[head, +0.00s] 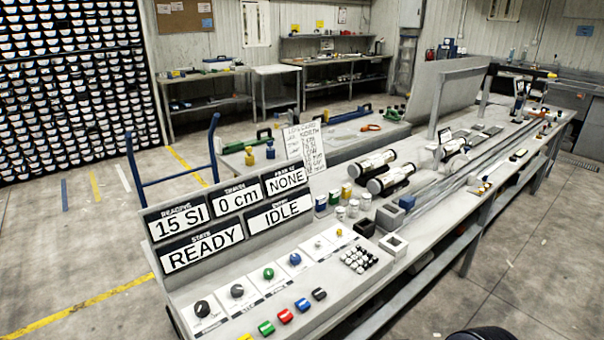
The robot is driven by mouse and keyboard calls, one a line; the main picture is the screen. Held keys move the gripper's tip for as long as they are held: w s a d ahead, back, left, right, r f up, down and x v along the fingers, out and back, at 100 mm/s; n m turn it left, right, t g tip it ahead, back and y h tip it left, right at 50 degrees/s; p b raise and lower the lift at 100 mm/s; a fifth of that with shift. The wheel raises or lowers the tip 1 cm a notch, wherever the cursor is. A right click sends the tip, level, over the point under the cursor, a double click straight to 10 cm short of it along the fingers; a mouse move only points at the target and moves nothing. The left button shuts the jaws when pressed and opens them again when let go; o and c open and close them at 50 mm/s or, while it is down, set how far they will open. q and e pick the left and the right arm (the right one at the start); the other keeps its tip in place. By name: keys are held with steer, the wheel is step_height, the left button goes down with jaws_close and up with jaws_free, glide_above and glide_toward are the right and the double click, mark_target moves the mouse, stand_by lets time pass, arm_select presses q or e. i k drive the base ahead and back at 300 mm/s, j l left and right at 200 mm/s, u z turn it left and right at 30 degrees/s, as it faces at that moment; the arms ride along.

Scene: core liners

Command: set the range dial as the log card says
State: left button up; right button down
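The console panel (255,297) at the lower left carries a row of controls. The reading display (181,220) shows 15 SI, and the state display (203,248) shows READY. Neither gripper is in view.
Green (268,273) and blue (295,259) knobs follow along the panel. Several coloured blocks lie along its front edge, including a red one (285,316). Core cylinders (391,178) and a long rail (460,188) occupy the bench beyond. Floor at right is clear.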

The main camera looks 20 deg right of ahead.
mark_target(268, 273)
steer(key=i+l+u, duration=0.5)
steer(key=l+u, duration=0.2)
